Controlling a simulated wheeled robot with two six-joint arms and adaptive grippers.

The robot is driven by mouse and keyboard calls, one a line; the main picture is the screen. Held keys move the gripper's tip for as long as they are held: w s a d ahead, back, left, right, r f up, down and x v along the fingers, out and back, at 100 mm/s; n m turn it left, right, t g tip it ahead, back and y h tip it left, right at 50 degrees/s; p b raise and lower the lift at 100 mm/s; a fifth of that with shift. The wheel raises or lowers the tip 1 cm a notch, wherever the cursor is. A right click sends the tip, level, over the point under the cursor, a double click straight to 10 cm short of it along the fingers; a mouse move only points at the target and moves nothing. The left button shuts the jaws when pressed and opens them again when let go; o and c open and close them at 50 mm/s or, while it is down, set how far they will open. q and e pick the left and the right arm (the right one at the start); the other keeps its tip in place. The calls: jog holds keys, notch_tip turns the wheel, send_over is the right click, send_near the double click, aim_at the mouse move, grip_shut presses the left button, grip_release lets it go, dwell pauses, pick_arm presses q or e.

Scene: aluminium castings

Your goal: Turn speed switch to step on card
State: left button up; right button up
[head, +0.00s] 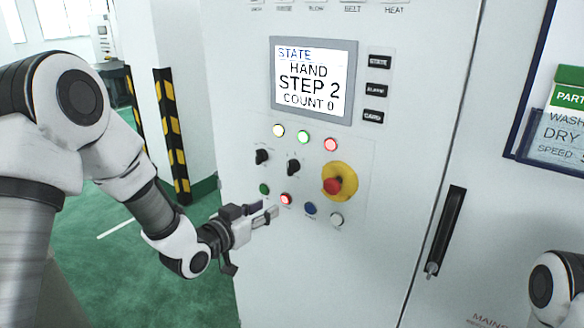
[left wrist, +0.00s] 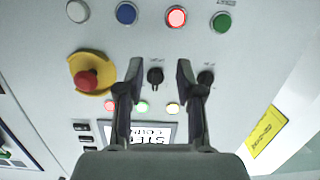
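Two black rotary switches sit side by side on the machine's control panel, a left one (head: 262,156) and a right one (head: 293,166). Their labels are too small to read, so I cannot tell which is the speed switch. My left gripper (head: 264,212) is open and empty, in front of the panel near the lower buttons. In the left wrist view, turned upside down, the right switch (left wrist: 155,76) appears between the fingers and the left switch (left wrist: 207,75) outside them; contact is not visible. The card (head: 560,135) at the right edge has a SPEED line, its value unreadable.
The screen (head: 312,80) reads HAND, STEP 2, COUNT 0. A red emergency stop on a yellow base (head: 340,181) is right of the switches. Lamps are above, coloured buttons below, with the red button (head: 286,199) near my gripper. A door handle (head: 446,232) is further right.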

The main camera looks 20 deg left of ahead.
pick_arm(q)
jog(key=t+h, duration=0.1)
jog(key=t, duration=0.1)
send_near(288, 168)
jog(key=shift+m, duration=0.4)
jog(key=p+x, duration=0.3)
jog(key=x, duration=0.5)
jog(key=shift+w+d+r, duration=0.1)
jog(key=shift+w+d, duration=0.1)
jog(key=shift+w, duration=0.15)
grip_shut()
